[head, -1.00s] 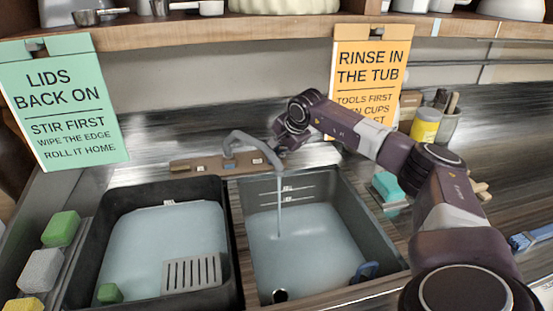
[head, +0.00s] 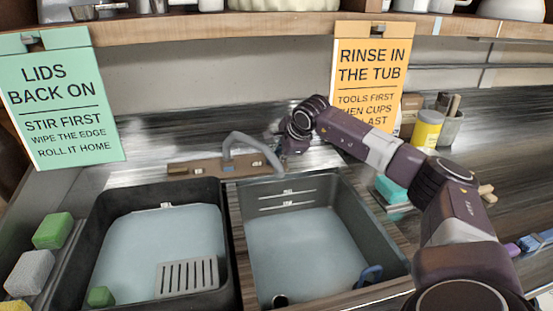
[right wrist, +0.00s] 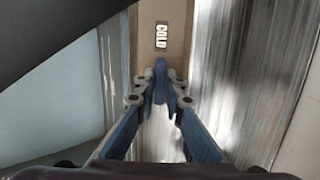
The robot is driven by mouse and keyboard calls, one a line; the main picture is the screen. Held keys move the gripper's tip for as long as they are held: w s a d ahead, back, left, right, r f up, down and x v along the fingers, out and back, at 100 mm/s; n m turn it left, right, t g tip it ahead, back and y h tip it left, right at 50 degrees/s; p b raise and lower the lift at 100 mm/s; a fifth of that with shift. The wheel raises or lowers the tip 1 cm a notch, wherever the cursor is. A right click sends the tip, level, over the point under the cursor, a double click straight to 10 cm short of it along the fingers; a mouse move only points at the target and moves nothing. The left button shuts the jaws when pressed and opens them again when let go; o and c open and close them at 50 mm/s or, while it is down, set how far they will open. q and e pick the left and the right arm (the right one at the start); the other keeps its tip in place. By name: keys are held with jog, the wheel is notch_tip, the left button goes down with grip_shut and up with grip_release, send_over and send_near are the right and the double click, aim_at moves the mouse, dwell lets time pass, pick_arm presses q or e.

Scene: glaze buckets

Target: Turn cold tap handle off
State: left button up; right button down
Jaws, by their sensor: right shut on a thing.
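The tap's brown base (head: 205,167) runs along the back of the two tubs, and its grey spout (head: 237,138) arches over the right tub. No water stream hangs from the spout. In the right wrist view the COLD label (right wrist: 162,36) is on the brown base, and the blue cold handle (right wrist: 160,72) stands just below it. My right gripper (right wrist: 160,95) is shut on this handle, with a finger on each side. In the head view this gripper (head: 281,148) is small and partly hidden at the tap's right end. My left gripper is not in view.
The right tub (head: 345,210) and the dark left tub (head: 82,250) hold water. A grey slotted piece (head: 187,277) lies in the left tub. Sponges (head: 53,231) line the left side. A yellow jar (head: 427,128) stands at the right. Two hanging signs and a shelf are above.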

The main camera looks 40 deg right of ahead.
jog(key=c, duration=2)
grip_release()
jog(key=v, duration=1.2)
jog(key=shift+s, duration=0.1)
